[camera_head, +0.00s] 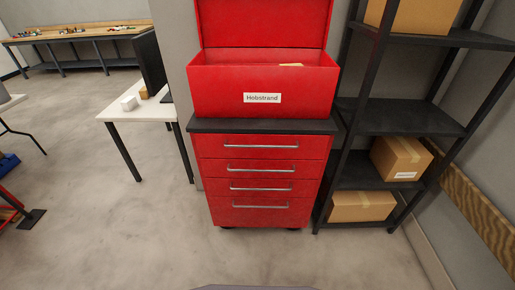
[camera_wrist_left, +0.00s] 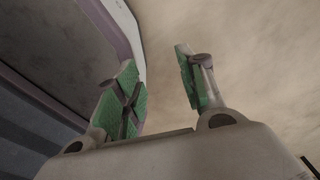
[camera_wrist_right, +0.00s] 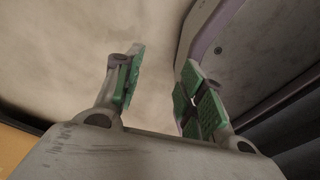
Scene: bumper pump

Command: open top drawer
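A red tool cabinet (camera_head: 210,180) stands in the middle of the head view with a stack of drawers, each with a silver bar handle. The top drawer (camera_head: 262,153) is closed, its handle (camera_head: 260,146) just under the dark worktop. No gripper shows in the head view. In the left wrist view my left gripper (camera_wrist_left: 158,75) is open, with green pads apart and nothing between them. In the right wrist view my right gripper (camera_wrist_right: 160,75) is open and empty too. Floor shows beyond both grippers.
An open red toolbox (camera_head: 225,90) labelled Hobstrand sits on the worktop (camera_head: 310,127). A black shelf (camera_head: 400,117) with cardboard boxes stands close on the right. A white table (camera_head: 150,110) is on the left. The floor (camera_head: 150,235) in front of the cabinet is clear.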

